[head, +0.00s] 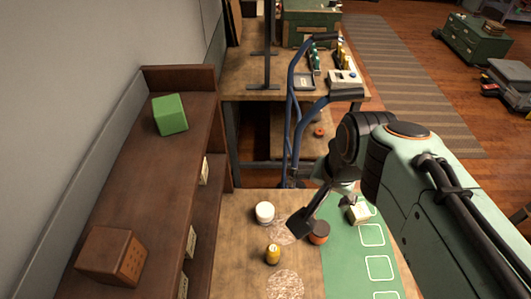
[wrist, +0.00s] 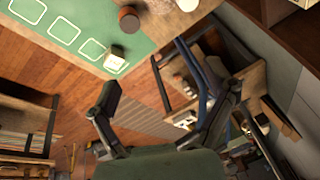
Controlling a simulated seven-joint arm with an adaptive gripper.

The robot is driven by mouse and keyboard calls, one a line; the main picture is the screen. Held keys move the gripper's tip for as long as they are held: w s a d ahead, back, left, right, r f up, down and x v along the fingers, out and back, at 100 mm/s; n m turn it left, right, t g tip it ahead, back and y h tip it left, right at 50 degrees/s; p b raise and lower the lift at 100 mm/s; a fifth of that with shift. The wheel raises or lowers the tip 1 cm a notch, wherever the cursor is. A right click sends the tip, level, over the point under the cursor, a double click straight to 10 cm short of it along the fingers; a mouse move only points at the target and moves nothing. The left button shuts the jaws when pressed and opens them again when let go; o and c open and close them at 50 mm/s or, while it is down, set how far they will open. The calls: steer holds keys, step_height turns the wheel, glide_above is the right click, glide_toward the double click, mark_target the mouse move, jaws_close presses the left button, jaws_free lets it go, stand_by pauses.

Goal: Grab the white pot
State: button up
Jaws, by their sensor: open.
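The white pot (head: 264,212) is a small round white jar standing upright on the wooden table, left of the green mat, in the head view. A white rounded shape at the top edge of the wrist view (wrist: 187,5) appears to be the same pot, partly cut off. My gripper (head: 325,210) is above the table, to the right of the pot and apart from it. Its fingers are spread and empty in the wrist view (wrist: 168,95).
A brown jar (head: 319,233) and yellow bottle (head: 273,254) stand near the pot. A whitish block (head: 359,214) sits on the green mat (head: 345,270). A brown shelf (head: 140,185) rises at left. A blue hand truck (head: 292,110) stands behind the table.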

steer(key=w+a+f+m, duration=0.1)
steer(key=w+a+f, duration=0.15)
steer(key=w, duration=0.55)
steer(key=g, duration=0.3)
glide_above(265, 210)
steer(key=w+d, duration=0.1)
steer(key=w, duration=0.1)
steer(key=f, duration=1.5)
steer(key=shift+w+f, duration=0.2)
steer(key=shift+f, duration=0.05)
steer(key=shift+n+g+h, duration=0.3)
steer(key=shift+g, duration=0.1)
steer(key=f, duration=0.1)
steer(key=s+f, duration=0.1)
steer(key=f, duration=0.1)
steer(key=s+a+f, duration=0.1)
steer(key=f, duration=0.1)
steer(key=shift+s+f, duration=0.15)
step_height(265, 210, down, 5)
steer(key=shift+r, duration=0.1)
steer(key=shift+f, duration=0.6)
steer(key=c, duration=1.3)
